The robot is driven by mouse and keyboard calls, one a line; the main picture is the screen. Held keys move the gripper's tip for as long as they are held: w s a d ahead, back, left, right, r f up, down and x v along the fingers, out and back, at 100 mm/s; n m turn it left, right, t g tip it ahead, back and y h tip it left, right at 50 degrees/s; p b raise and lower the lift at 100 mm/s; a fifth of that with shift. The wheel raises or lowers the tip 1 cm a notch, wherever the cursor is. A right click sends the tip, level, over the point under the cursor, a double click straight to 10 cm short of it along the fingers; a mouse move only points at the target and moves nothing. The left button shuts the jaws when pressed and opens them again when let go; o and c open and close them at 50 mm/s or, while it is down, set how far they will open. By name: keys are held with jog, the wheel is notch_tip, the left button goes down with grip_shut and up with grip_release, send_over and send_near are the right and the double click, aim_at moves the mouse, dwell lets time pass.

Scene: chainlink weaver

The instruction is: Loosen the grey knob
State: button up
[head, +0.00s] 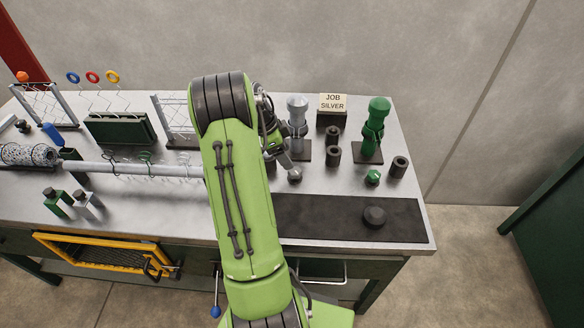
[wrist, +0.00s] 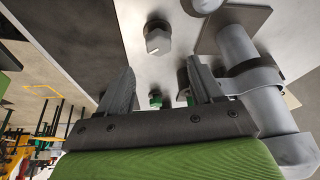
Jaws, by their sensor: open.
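The grey knob (head: 295,175) sits on the bench in front of the silver post (head: 297,112). In the wrist view the grey knob (wrist: 158,40) has a pale face and lies beyond the fingertips, apart from them. My gripper (wrist: 161,68) is open, with nothing between its fingers. The silver post (wrist: 246,55) with its collar is close beside the right finger in the wrist view. In the head view my green arm hides part of the gripper.
A green post (head: 378,115) and green knob (head: 373,176) stand to the right, with dark cylinders (head: 333,154) between the posts. A "JOB SILVER" sign (head: 332,103) stands behind. A black mat (head: 330,218) with a dark round piece (head: 374,216) lies in front.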

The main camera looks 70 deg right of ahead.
aim_at(293, 170)
jog(key=x, duration=0.7)
jog(key=shift+a, duration=0.1)
jog(key=shift+c, duration=0.5)
jog(key=shift+r, duration=0.1)
jog(key=c, duration=0.9)
jog(key=shift+b, duration=0.3)
jog(key=shift+n+b, duration=0.3)
